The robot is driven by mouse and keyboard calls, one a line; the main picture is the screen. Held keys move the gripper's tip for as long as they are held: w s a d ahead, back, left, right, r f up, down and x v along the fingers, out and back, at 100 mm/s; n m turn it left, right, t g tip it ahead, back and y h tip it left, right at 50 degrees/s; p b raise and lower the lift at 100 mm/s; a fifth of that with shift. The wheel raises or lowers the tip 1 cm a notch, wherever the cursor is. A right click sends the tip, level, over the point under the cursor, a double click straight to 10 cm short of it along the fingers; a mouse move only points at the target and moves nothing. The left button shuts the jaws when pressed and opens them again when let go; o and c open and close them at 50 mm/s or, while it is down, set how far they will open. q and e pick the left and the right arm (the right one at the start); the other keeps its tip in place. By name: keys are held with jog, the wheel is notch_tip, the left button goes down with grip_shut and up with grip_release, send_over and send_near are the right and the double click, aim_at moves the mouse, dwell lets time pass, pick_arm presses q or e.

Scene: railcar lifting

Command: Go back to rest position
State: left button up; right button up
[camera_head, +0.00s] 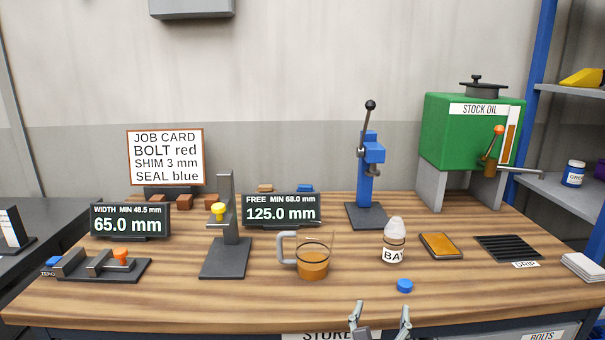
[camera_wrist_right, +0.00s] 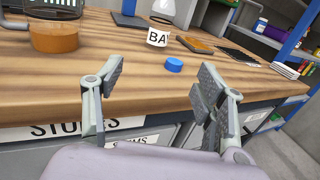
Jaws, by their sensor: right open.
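My right gripper (camera_head: 380,322) is open and empty at the front edge of the wooden bench. Its two fingers also show spread apart in the right wrist view (camera_wrist_right: 158,95), with nothing between them. A blue cap (camera_head: 405,286) lies on the bench just beyond the fingers, apart from them. Behind it stands an upright bottle (camera_head: 394,240) labelled "BAY", part of the label cut off by its curve. A clear jug (camera_head: 313,258) with amber liquid stands to the left. My left gripper does not show in either view.
The bench (camera_head: 210,305) holds a job card (camera_head: 166,157), two gauge displays, a blue lever press (camera_head: 368,175) and a green stock oil tank (camera_head: 470,130). An amber-topped pad (camera_head: 440,246) and a drip grille (camera_head: 507,248) lie at right. The front strip is mostly clear.

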notch_tip(320, 180, down, 18)
jog(key=a+n+y, duration=0.3)
jog(key=n+y, duration=0.1)
jog(key=n, duration=1.1)
jog(key=s+f+n+g+y, duration=0.1)
jog(key=s+f+n, duration=0.3)
jog(key=f, duration=0.3)
jog(key=s+a+f+n+g+y, duration=0.1)
jog(key=s+f+n+g+y, duration=0.1)
jog(key=s+f+n, duration=0.45)
jog(key=s+f+n+g+y, duration=0.1)
jog(key=f+n, duration=0.2)
jog(key=f, duration=0.6)
jog(key=s+d+f+n+g, duration=0.2)
jog(key=s+f+n+g, duration=0.15)
jog(key=s+f, duration=0.5)
jog(key=s+d+f+n+g, duration=0.3)
jog(key=s+f+n, duration=0.3)
jog(key=s, duration=0.4)
jog(key=s+d+f+n+g, duration=0.2)
jog(key=s+d+f, duration=0.1)
jog(key=s, duration=0.6)
jog(key=s+d+f+n+g+h, duration=0.1)
jog(key=s+d+f+n+g, duration=0.1)
jog(key=s, duration=0.8)
notch_tip(320, 180, down, 2)
jog(key=shift+d+f+g+h, duration=0.15)
jog(key=shift+d+g+h, duration=0.15)
jog(key=shift+d+g, duration=0.6)
